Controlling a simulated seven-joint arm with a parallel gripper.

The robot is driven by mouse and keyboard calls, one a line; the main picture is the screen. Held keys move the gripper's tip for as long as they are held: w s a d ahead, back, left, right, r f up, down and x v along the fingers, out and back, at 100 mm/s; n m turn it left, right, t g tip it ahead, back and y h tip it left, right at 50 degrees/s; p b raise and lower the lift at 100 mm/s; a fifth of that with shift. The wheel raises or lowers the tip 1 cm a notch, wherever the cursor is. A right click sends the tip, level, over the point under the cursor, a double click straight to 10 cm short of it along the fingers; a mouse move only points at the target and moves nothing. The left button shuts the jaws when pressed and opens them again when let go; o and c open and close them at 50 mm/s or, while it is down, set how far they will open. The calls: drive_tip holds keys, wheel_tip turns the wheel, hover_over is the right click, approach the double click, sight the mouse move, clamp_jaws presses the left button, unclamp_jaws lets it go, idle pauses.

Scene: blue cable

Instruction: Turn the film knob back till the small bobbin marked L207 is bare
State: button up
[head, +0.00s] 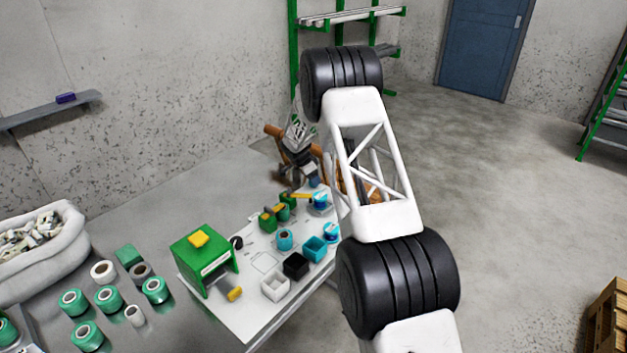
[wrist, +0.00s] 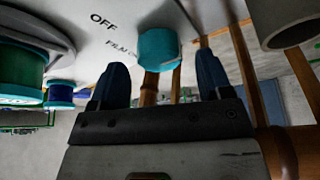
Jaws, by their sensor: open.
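In the wrist view a teal knob (wrist: 158,50) stands by the partly hidden lettering "FILM" on a white panel (wrist: 125,38), with "OFF" printed beyond it. My gripper (wrist: 160,70) is open, with one dark blue finger on each side of the knob; I cannot tell whether either touches it. A large green spool (wrist: 18,75) and a smaller spool wound in blue (wrist: 61,94) are at the left of the wrist view. No mark L207 can be read on either. In the head view my gripper (head: 313,180) is at the board's far end, small and partly hidden.
A white board (head: 245,318) on the grey table carries a green box-like device (head: 205,255), a black bin (head: 295,266) and a white bin (head: 275,287). Several green rolls (head: 108,298) stand to the left. A grey cylinder (wrist: 288,20) is right of my gripper in the wrist view.

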drive_tip(key=shift+x, duration=0.95)
drive_tip(key=c, duration=0.9)
